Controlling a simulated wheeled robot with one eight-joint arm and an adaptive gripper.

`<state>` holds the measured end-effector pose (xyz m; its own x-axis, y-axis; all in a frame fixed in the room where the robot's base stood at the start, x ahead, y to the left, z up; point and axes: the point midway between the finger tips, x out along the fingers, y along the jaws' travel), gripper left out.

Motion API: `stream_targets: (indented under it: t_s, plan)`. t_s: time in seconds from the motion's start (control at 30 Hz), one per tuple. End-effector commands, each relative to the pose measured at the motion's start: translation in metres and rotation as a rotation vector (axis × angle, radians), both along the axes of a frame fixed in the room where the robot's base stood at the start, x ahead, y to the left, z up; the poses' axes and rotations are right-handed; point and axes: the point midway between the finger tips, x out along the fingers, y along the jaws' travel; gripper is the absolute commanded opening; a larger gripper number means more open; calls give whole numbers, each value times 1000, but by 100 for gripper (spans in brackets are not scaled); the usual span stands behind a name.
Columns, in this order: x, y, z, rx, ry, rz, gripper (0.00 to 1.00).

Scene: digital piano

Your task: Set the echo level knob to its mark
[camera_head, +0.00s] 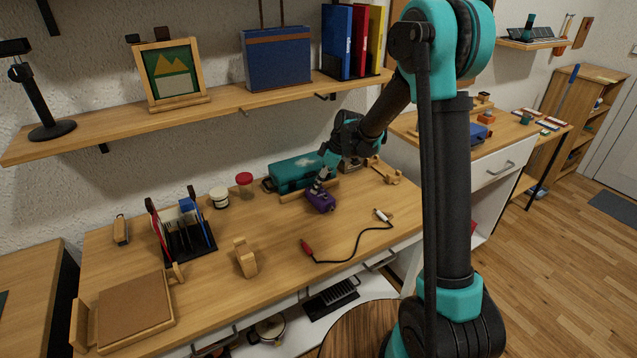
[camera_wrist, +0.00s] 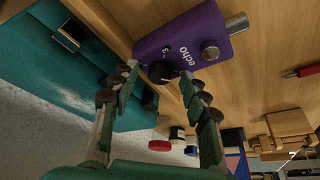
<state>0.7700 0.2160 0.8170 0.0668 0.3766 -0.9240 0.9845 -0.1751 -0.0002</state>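The purple echo pedal (camera_wrist: 185,36) lies on the wooden bench; it also shows in the head view (camera_head: 321,201). Its black knob (camera_wrist: 160,72) sits at the pedal's near edge, beside the white word "echo". A silver button (camera_wrist: 210,53) is farther along the pedal's face. My gripper (camera_wrist: 160,77) is open, one fingertip on each side of the knob, with visible gaps. I cannot tell the knob's pointer direction. In the head view my gripper (camera_head: 318,185) is over the pedal and its fingers are hard to make out.
A teal case (camera_head: 290,174) lies just behind the pedal. A cable with a red end (camera_head: 307,247) is in front. A red-lidded jar (camera_head: 244,184), a black rack (camera_head: 187,241) and a wooden block (camera_head: 245,258) stand to the left. The shelf (camera_head: 225,103) runs above.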

Motion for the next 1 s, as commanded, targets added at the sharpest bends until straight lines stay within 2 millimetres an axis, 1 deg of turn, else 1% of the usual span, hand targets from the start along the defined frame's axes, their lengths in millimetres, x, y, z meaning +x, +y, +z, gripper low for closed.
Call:
stream_targets:
  t_s: [0.17,0.27,0.37,0.7,0.8,0.9,1.0]
  plan:
    - [0,0,1,0,0,0,45]
    - [0,-2,6,0,0,-1,45]
    - [-1,-8,17,0,-1,-1,45]
    - [-6,-33,80,0,0,-2,45]
    - [-7,-38,94,0,0,-1,45]
    - [-7,-42,104,0,0,-1,45]
    - [-8,-45,109,0,0,0,45]
